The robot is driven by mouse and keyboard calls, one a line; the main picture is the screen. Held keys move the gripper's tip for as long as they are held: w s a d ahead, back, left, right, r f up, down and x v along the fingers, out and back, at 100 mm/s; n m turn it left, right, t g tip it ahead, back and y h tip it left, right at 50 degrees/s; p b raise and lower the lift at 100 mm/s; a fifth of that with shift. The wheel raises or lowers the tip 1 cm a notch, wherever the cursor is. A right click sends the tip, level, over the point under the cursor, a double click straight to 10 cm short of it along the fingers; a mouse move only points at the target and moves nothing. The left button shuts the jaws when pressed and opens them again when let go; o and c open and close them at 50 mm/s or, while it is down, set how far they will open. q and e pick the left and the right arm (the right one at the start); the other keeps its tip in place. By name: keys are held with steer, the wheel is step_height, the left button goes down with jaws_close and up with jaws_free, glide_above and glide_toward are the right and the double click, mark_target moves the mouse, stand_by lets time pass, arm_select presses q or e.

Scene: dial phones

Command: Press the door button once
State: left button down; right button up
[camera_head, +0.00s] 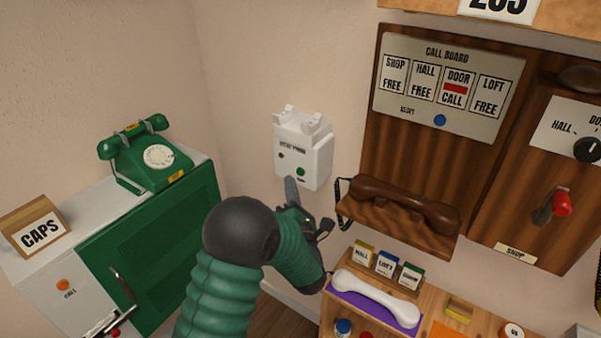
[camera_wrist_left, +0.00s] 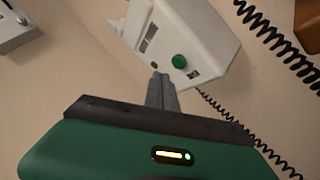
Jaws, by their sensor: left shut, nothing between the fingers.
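A white wall box (camera_head: 315,150) with small print hangs on the wall. It has a round green button (camera_head: 300,171) low on its front, and a small dark spot to the button's left. In the left wrist view the green button (camera_wrist_left: 179,61) shows large on the white box (camera_wrist_left: 205,35). My left gripper (camera_head: 290,182) is shut and empty, its tips just below and left of the button. In the left wrist view its shut fingers (camera_wrist_left: 160,82) point toward the box's lower edge; whether they touch it I cannot tell. My right gripper is not in view.
The call board (camera_head: 447,85) shows a red mark and CALL under DOOR. A dark brown handset (camera_head: 405,202) rests on a wooden shelf to the right. A green dial phone (camera_head: 150,157) stands on the cabinet (camera_head: 160,250) at left. A white handset (camera_head: 375,298) lies below right.

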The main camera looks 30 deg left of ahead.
arm_select(q)
steer(key=shift+w+a+f, duration=0.1)
steer(key=shift+w, duration=0.7)
stand_by(1.4)
steer(key=shift+w+b, duration=0.35)
steer(key=shift+b, duration=0.2)
steer(key=shift+w+b, duration=0.35)
stand_by(0.3)
stand_by(0.4)
steer(key=shift+s+b, duration=0.35)
steer(key=shift+s, duration=0.45)
